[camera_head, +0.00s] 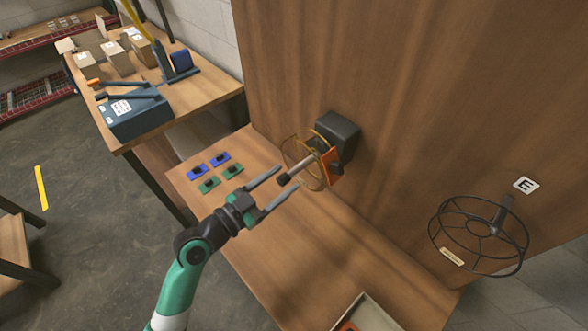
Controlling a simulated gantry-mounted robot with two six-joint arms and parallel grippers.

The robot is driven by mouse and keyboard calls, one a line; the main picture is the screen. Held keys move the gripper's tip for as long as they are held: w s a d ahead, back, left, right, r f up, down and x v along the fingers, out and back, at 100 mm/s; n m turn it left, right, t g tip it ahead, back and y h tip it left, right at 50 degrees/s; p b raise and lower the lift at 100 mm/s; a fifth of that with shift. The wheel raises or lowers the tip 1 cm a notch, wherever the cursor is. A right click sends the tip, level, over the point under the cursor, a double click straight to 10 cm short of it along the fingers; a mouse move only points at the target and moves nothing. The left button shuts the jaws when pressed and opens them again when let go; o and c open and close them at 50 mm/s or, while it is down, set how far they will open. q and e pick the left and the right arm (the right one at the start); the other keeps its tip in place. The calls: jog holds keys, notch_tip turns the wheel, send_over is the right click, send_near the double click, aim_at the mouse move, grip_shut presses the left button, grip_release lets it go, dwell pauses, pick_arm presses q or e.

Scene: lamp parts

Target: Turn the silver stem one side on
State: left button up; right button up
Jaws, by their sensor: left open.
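The silver stem (301,171) sticks out from a dark box-shaped mount (340,134) on the wooden back panel. It has a dark tip at its near end, and a thin yellow ring (287,149) and an orange plate (331,168) surround its far part. My left gripper (281,187) is open, its two fingers pointing at the stem's dark tip, with the tip between or just beyond the fingertips. I cannot tell whether they touch. My right gripper is not in view.
Blue and green small parts (221,158) lie on the wooden bench left of my gripper. A black wire wheel (480,235) is mounted on the panel at right, near an "E" label (526,185). A tray (366,314) sits at the bottom. The bench middle is clear.

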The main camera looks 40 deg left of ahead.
aim_at(304, 164)
pick_arm(q)
jog(key=w, duration=0.4)
jog(key=shift+w+d, duration=0.1)
jog(key=shift+w, duration=0.1)
grip_shut()
